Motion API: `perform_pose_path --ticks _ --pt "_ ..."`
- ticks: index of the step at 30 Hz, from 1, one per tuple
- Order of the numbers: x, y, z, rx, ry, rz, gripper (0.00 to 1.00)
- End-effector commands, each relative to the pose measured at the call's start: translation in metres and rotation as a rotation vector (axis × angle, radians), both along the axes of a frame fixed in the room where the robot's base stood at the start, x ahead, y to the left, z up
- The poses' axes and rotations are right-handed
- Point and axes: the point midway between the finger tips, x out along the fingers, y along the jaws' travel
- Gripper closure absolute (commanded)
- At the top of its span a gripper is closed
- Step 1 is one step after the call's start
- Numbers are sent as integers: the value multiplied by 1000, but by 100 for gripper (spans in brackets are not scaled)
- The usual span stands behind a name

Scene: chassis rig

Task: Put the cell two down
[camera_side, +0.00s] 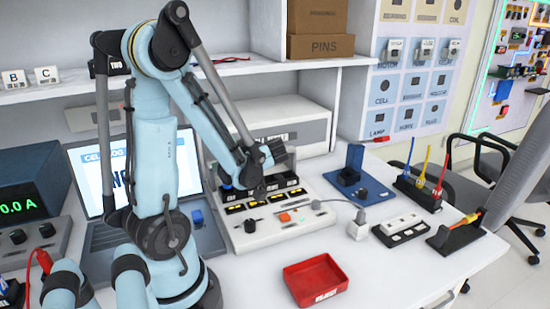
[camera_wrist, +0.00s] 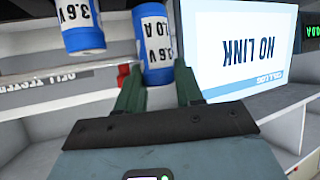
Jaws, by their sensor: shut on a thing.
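My gripper (camera_wrist: 158,80) is shut on a blue-and-white cell (camera_wrist: 154,38) marked 3.6V, which sits between its green fingers in the wrist view. A second blue-and-white cell (camera_wrist: 82,26) shows beside it at the upper left, apart from the fingers. In the side view my gripper (camera_side: 258,174) is low over the back of the white tester (camera_side: 285,228), which has a row of dark labelled bays. My wrist and fingers hide most of the held cell there. I cannot tell whether its lower end is in a bay.
A laptop (camera_side: 115,170) reading NO LINK in the wrist view stands left of the tester. A red tray (camera_side: 316,279) lies in front. A blue stand (camera_side: 354,180), a white plug (camera_side: 358,226) and a power strip (camera_side: 402,228) are to the right. The front table is mostly clear.

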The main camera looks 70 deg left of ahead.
Motion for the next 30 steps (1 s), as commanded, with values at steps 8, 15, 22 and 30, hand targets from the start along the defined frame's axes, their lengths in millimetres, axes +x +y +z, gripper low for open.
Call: perform_pose_path --ticks 8,15,22,30 --pt "0 3 -17 0 0 -1 100" --pt "0 3 -35 0 0 -1 100" --pt "-1 2 -37 -1 0 0 100" --pt "-1 2 -37 -1 0 0 38"
